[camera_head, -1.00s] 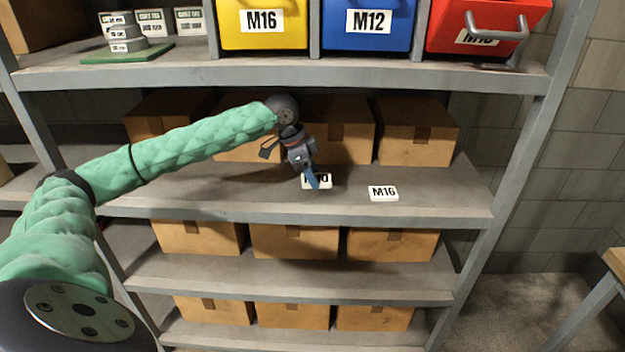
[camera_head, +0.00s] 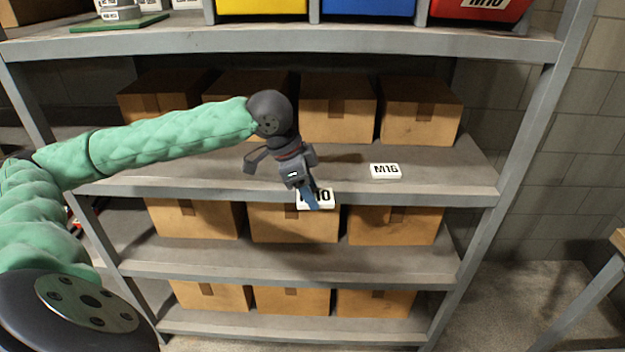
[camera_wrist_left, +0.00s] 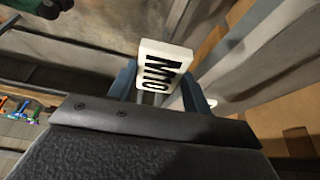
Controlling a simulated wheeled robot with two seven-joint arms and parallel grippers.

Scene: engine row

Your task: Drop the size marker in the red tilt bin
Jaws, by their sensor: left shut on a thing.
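My left gripper (camera_head: 310,198) is shut on a white size marker (camera_head: 325,200) with black print ending in "10". The marker is at the front edge of the middle shelf, and I cannot tell its exact height over it. In the left wrist view the marker (camera_wrist_left: 162,68) reads M10 and sits between the two blue fingers. The red tilt bin (camera_head: 480,8) is at the top right on the upper shelf, cut off by the picture's top edge. My right gripper is not in view.
A second white marker, M16 (camera_head: 385,171), lies on the middle shelf (camera_head: 440,180) to the right. Cardboard boxes (camera_head: 420,110) stand behind it. A yellow bin (camera_head: 262,6) and a blue bin (camera_head: 368,8) stand left of the red one. The upper shelf's edge (camera_head: 300,40) overhangs.

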